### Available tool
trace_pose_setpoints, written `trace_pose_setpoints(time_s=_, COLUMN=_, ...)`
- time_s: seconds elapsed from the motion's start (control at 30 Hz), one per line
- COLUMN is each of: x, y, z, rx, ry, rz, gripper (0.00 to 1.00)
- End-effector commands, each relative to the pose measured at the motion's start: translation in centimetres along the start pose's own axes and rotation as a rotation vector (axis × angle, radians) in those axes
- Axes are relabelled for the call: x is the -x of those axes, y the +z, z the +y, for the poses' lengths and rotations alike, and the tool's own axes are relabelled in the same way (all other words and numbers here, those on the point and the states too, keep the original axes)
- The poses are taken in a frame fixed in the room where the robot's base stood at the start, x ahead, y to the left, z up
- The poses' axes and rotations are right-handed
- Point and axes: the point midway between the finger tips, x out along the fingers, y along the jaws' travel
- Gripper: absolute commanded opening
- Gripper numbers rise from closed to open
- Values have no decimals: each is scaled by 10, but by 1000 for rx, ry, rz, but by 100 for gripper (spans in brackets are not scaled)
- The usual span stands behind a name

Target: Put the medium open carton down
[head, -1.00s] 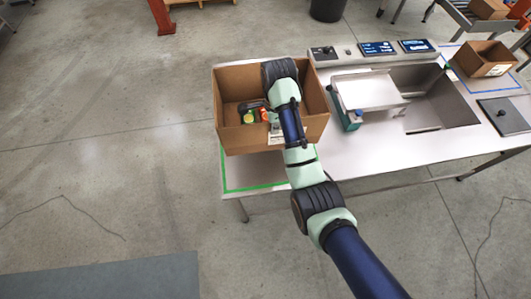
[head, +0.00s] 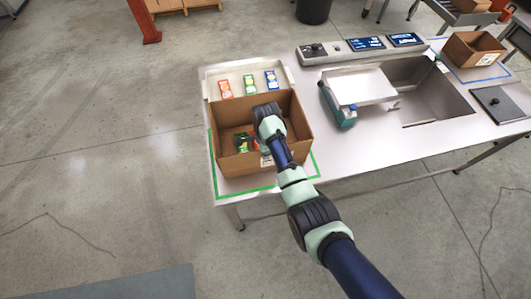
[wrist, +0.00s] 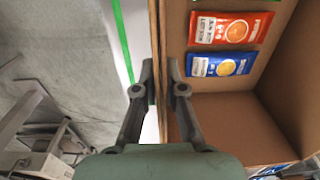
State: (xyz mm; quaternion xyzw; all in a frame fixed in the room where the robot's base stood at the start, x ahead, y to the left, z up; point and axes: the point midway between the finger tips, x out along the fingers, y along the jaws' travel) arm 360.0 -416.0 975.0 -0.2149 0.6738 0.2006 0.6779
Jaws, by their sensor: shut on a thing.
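The medium open carton (head: 236,166) is brown and upright, over the green-outlined area (head: 248,191) at the left end of the table. Whether its base touches the table cannot be told. In the wrist view, my gripper (wrist: 160,76) is shut on one carton wall (wrist: 172,28), a finger on each side. In the head view, my wrist hides part of the carton and the fingertips are hard to make out. Inside lie packets, including an orange-red one (wrist: 228,30) and a blue one (wrist: 220,66).
A white tray (head: 207,88) with red, green and blue packets stands right behind the carton. A scale with a metal plate (head: 362,88) and a sunken basin (head: 432,105) are to the right. Another carton (head: 470,50) stands in a blue outline at far right.

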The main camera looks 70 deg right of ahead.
Motion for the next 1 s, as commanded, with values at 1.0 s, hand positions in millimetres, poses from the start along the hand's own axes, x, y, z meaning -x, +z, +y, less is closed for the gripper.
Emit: trace_pose_setpoints(time_s=1.0, x=21, y=0, z=-2, rx=0, ry=-6, rz=-1, gripper=34)
